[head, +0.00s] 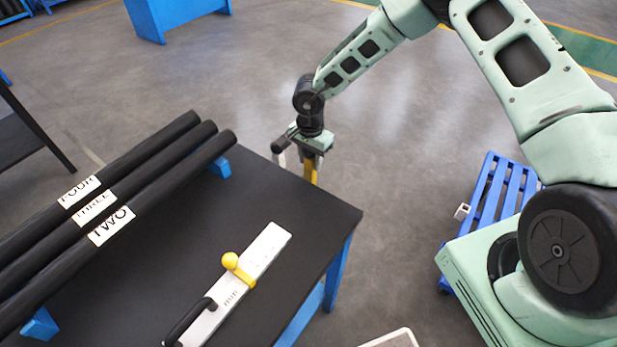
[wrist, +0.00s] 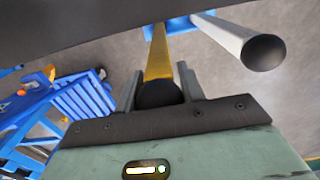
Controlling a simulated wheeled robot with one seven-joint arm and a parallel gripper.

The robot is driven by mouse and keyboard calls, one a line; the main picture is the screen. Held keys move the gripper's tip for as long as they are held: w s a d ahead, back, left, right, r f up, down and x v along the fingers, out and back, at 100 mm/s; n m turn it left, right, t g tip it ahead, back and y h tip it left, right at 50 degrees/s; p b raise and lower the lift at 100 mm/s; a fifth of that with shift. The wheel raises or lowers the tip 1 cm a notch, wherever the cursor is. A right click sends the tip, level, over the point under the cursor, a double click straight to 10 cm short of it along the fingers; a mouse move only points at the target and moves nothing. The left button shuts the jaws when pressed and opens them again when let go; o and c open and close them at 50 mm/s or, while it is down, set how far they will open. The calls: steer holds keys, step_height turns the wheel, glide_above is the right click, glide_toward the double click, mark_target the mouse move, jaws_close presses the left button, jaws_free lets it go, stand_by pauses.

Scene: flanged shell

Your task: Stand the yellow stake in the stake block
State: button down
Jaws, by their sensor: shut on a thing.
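My gripper (head: 312,148) is beyond the far edge of the table, shut on the yellow stake (head: 311,170). The stake points down, and its lower part is hidden by the table in the head view. In the wrist view, the gripper (wrist: 160,92) holds the stake's dark top end, and the yellow shaft (wrist: 157,55) runs away toward a blue piece (wrist: 180,24), perhaps the stake block. A grey post (wrist: 225,32) with a dark end stands close beside the stake. Whether the stake's tip is in the block cannot be seen.
The black table (head: 200,225) bears black pipes (head: 130,185) and a white bar with a yellow knob (head: 265,250). A blue pallet (head: 490,195) lies to the right. The floor beyond the table is mostly clear.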

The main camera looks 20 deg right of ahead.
mark_target(310, 170)
steer(key=shift+f+p, duration=0.3)
steer(key=shift+f, duration=2.15)
steer(key=c, duration=0.9)
jaws_free()
steer(key=shift+o, duration=0.2)
